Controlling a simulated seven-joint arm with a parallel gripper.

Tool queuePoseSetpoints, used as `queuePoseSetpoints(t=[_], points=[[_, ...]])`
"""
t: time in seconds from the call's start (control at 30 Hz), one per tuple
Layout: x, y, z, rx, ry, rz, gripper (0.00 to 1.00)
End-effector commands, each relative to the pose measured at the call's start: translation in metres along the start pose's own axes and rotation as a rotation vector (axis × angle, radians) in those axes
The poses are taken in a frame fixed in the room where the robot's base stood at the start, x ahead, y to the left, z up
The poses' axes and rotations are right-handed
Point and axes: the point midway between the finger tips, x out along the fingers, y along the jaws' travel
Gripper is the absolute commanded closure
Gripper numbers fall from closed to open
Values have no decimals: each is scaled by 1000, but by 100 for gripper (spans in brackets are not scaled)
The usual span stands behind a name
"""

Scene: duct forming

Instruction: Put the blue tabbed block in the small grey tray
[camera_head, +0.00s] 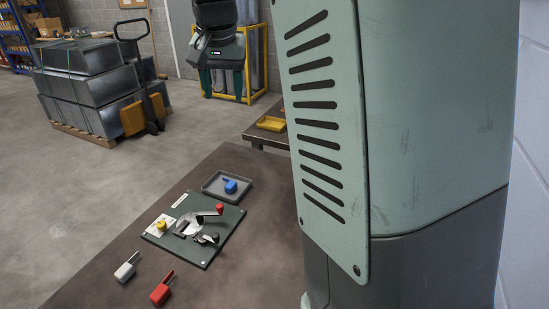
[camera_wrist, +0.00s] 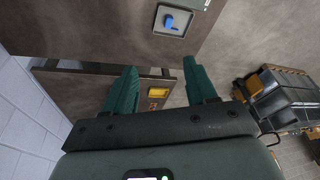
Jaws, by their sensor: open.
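The blue tabbed block (camera_head: 230,186) sits inside the small grey tray (camera_head: 208,190) on the brown table, toward its far side. In the wrist view the blue block (camera_wrist: 180,20) also lies in the grey tray (camera_wrist: 157,22), near the top edge. My gripper (camera_head: 221,92) is raised well away from the tray, at the top of the head view, fingers down. In the wrist view its two green fingers (camera_wrist: 160,68) are spread apart with nothing between them.
A dark green fixture board (camera_head: 205,247) with a red-knobbed lever stands beside the tray. A yellow tray (camera_head: 271,124) is on another table. Strapped metal ducts (camera_head: 90,85) stand behind.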

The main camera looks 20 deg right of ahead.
Motion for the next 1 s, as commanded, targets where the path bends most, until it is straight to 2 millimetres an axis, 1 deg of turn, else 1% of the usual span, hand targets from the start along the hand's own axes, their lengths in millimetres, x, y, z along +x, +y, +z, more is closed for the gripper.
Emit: queuePoseSetpoints(t=[0.03,0.1,0.17,0.2,0.23,0.27,0.3,0.37,0.4,0.5,0.53,0.6,0.7,0.8,1.0], points=[[-25,9,20,-31,21,-11,43],[-50,21,47,-78,43,-22,43],[-67,32,72,-117,62,-32,43],[-77,40,90,-144,74,-38,43],[-84,45,104,-165,84,-43,43],[-89,50,118,-186,93,-48,43],[-96,57,136,-212,106,-54,43],[-102,68,163,-251,124,-61,43],[-104,75,180,-275,136,-65,43],[-105,90,216,-327,163,-76,43],[-104,93,225,-339,169,-78,43],[-101,99,242,-364,181,-83,43],[-98,105,256,-387,190,-86,43],[-96,107,262,-396,194,-87,43],[-96,107,262,-396,193,-87,43]])
